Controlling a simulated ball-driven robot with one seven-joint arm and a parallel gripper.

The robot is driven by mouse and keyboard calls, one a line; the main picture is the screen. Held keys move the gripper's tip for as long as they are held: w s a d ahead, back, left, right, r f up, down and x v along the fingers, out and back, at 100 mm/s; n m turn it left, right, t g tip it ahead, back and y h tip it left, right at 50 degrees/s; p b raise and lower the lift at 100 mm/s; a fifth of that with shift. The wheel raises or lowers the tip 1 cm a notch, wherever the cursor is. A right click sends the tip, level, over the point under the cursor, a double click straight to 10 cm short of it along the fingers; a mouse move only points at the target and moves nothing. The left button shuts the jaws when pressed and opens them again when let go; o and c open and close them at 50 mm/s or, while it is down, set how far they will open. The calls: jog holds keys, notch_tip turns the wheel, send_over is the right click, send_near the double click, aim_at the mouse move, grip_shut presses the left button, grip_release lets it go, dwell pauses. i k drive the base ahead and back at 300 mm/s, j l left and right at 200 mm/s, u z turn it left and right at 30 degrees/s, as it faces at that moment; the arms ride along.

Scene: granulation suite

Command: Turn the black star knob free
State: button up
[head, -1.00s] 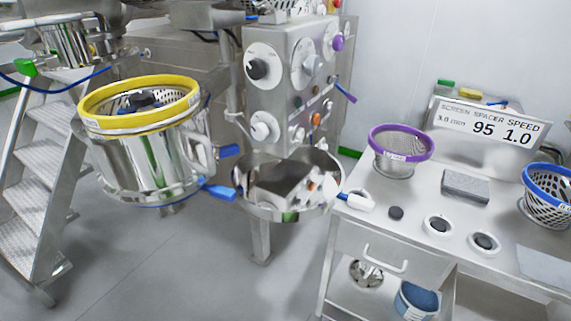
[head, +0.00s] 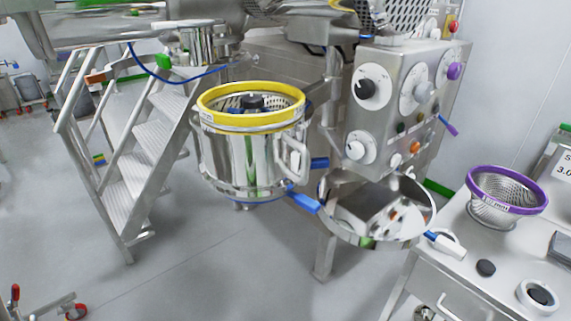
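A dark knob (head: 252,102) shows at the middle of the vessel's open top; it looks black, and its star shape is too small to confirm. A yellow ring (head: 207,113) runs around that opening, with a perforated screen inside it. The steel vessel (head: 228,160) stands left of the control panel, with blue handles (head: 304,201) at its lower right. My gripper is not in view.
The control panel (head: 388,130) carries a black dial, white dials and a purple knob. A steel pan (head: 338,232) sits below it. A bench at right holds a purple-rimmed basket (head: 508,190) and a small black piece (head: 486,267).

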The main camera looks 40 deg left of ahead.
aim_at(252, 102)
jog(key=u, duration=1.1)
